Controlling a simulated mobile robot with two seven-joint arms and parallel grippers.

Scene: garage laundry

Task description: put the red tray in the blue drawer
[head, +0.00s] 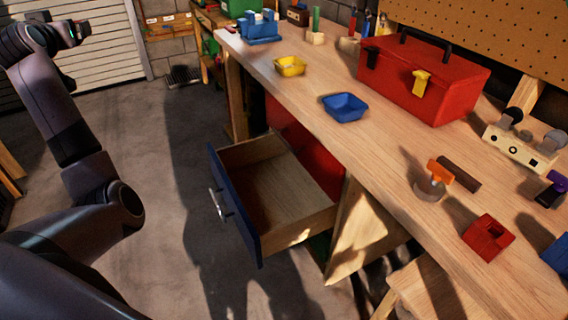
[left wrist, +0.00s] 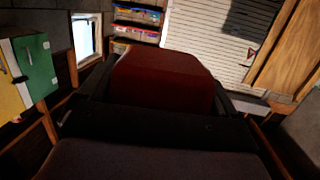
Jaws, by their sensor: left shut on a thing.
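My left gripper (head: 78,30) is at the upper left of the head view, raised over the floor, well away from the drawer. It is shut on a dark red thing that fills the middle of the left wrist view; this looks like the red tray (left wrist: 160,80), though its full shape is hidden. In the head view the held thing is barely visible. The blue drawer (head: 238,215) is pulled out from under the workbench. It has a blue front with a metal handle, wooden sides and an empty inside. My right gripper is not in view.
The workbench (head: 300,95) bears a yellow tray (head: 290,66), a blue tray (head: 345,106), a red toolbox (head: 425,80), a small red block with a square hollow (head: 488,237) and several tools. A stool (head: 425,290) stands below its front edge. The floor left of the drawer is clear.

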